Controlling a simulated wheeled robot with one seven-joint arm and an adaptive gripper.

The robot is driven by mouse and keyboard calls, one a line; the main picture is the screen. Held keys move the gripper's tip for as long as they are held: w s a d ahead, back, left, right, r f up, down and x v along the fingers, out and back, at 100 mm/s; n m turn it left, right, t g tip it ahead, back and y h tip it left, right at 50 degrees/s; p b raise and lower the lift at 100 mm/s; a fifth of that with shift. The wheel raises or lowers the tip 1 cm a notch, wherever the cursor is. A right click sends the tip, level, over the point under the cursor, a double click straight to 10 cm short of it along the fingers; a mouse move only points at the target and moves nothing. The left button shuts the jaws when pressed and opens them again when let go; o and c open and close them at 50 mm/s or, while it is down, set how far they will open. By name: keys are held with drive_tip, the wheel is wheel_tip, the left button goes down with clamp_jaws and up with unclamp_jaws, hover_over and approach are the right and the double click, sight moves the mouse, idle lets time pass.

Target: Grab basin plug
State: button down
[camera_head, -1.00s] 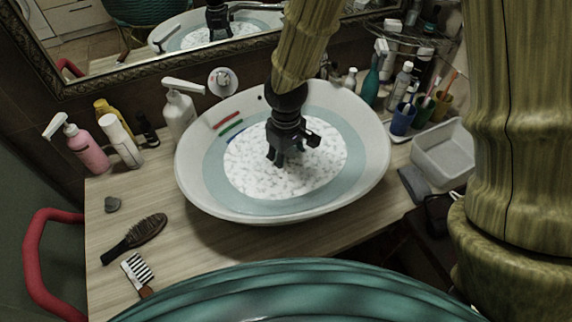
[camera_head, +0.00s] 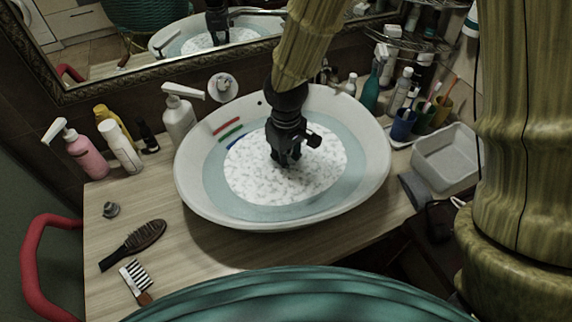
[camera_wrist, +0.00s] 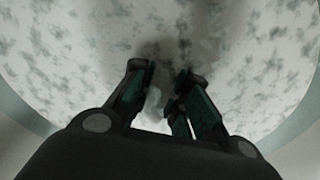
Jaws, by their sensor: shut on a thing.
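My gripper (camera_head: 287,162) reaches down into the white basin (camera_head: 189,182), near the middle of its pale speckled bottom. In the wrist view, its two dark fingers (camera_wrist: 160,92) are closed in on a small pale thing (camera_wrist: 153,104), which looks like the basin plug. The fingers and shadow hide most of it. In the head view the gripper itself hides it. I cannot tell whether it is lifted off the bottom.
The basin rim surrounds my gripper. Bottles stand behind; cups (camera_head: 402,125) and a grey tub (camera_head: 445,157) are at right.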

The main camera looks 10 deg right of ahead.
wheel_tip(320, 180, up, 9)
drive_tip(key=shift+f+b, duration=0.2)
drive_tip(key=shift+b, duration=0.15)
wheel_tip(320, 180, up, 6)
drive_tip(key=p, duration=0.6)
idle(0.4)
drive_tip(key=shift+s, duration=0.1)
idle(0.4)
